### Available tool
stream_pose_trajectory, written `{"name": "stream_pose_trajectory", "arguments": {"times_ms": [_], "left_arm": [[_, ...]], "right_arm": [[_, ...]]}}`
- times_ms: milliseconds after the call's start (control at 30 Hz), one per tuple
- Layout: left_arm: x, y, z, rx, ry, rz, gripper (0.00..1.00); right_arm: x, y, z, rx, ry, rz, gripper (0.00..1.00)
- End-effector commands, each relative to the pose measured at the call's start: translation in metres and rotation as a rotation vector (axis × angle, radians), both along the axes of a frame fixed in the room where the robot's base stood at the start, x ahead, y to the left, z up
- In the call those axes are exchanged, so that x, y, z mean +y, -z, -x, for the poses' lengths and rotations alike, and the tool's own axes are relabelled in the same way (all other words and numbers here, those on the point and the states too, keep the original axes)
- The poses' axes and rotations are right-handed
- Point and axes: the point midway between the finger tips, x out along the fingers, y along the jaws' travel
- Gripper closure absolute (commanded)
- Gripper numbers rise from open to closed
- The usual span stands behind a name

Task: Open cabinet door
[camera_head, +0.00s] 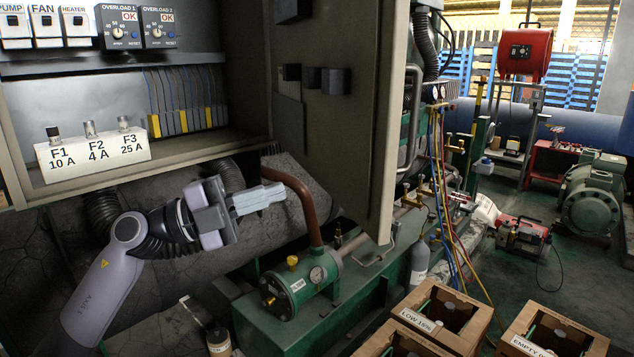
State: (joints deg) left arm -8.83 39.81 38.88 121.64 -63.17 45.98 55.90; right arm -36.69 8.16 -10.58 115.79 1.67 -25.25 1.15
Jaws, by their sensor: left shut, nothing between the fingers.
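The grey electrical cabinet (22,165) fills the upper left, with its inside exposed. Its cabinet door (345,135) stands swung open on the right side, its inner face with small dark blocks toward me and its free edge pointing toward the right of the view. My left gripper (272,196) is below the cabinet's bottom edge and left of the door's lower corner. Its fingers are shut and empty, pointing right, apart from the door in the picture. The door's outer face is hidden. My right gripper is not in view.
Inside the cabinet are a white fuse block (92,155) and overload units (140,27). A brown pipe (305,205) and green cylinder (298,288) lie below the door. Wooden crates (440,318) stand lower right. Hoses hang right of the door. Some floor is clear at right.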

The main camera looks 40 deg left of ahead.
Motion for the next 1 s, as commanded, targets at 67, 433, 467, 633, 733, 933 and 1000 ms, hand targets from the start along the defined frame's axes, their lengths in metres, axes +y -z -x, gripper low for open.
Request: {"name": "stream_pose_trajectory", "arguments": {"times_ms": [67,433,467,633,733,933,1000], "left_arm": [[0.008,-0.011,0.008,0.002,-0.027,-0.141,1.0],[0.027,-0.03,0.016,0.061,-0.132,-0.317,1.0],[0.026,-0.03,0.014,0.061,-0.131,-0.316,1.0],[0.015,-0.03,-0.002,0.061,-0.13,-0.316,1.0],[0.009,-0.031,-0.014,0.062,-0.13,-0.314,1.0],[-0.004,-0.031,-0.035,0.06,-0.129,-0.313,1.0],[-0.009,-0.031,-0.042,0.06,-0.129,-0.314,1.0]], "right_arm": [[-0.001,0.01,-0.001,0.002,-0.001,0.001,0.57],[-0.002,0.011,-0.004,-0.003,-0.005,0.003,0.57],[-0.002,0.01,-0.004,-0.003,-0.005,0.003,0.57],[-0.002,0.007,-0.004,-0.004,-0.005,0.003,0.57],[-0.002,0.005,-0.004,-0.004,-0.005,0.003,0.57],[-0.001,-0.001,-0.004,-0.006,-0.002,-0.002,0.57],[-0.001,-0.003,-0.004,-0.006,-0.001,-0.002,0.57]]}}
